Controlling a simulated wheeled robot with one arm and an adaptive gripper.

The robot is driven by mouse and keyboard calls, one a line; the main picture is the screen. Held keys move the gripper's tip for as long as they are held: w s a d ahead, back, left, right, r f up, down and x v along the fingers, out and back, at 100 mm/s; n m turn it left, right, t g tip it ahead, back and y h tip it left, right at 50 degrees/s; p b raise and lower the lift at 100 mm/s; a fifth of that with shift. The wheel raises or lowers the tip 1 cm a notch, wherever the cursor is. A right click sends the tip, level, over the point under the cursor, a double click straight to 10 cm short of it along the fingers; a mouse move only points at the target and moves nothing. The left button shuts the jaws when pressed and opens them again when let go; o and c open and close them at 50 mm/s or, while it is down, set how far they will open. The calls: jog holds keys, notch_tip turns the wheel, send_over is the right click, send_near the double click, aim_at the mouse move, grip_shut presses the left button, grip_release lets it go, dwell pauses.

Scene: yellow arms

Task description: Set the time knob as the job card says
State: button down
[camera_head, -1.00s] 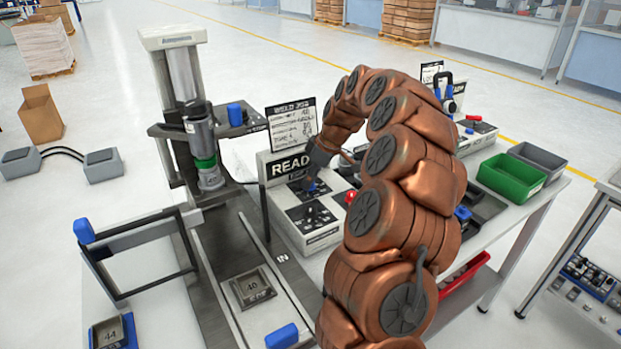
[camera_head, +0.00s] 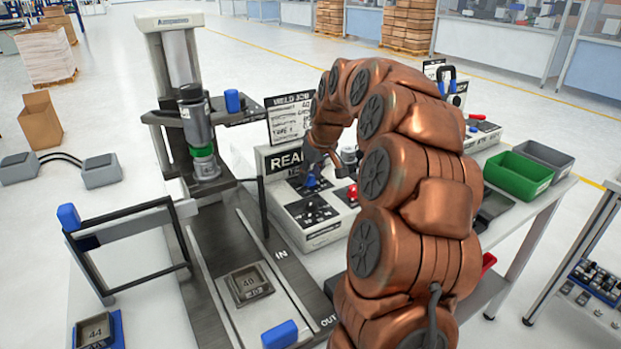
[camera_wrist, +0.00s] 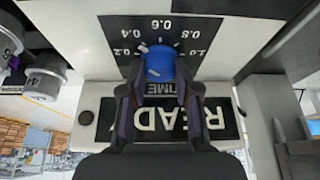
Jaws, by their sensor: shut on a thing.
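The blue time knob (camera_head: 311,182) sits on the upper dial of the control box under the READY sign (camera_head: 284,160). In the wrist view the knob (camera_wrist: 159,63) stands above the TIME label, inside a scale from 0.2 to 1.0. My gripper (camera_wrist: 160,88) is shut on the knob, with fingers on both sides. The job card (camera_head: 291,118), headed WELD JOB, stands behind the box; its smaller print is hard to read and my arm is close to its right edge.
A second, black knob (camera_head: 312,206) sits on the lower dial. A red button (camera_head: 353,192) is right of the dials. Green (camera_head: 517,176) and grey bins (camera_head: 544,160) stand right.

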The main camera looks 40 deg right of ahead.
jog(key=shift+m, duration=0.5)
jog(key=c, duration=0.8)
grip_release()
jog(key=shift+c, duration=0.2)
jog(key=shift+r, duration=0.15)
jog(key=v, duration=1.1)
jog(key=shift+s+a+r, duration=0.15)
jog(key=shift+a+r, duration=0.15)
jog(key=shift+r, duration=0.05)
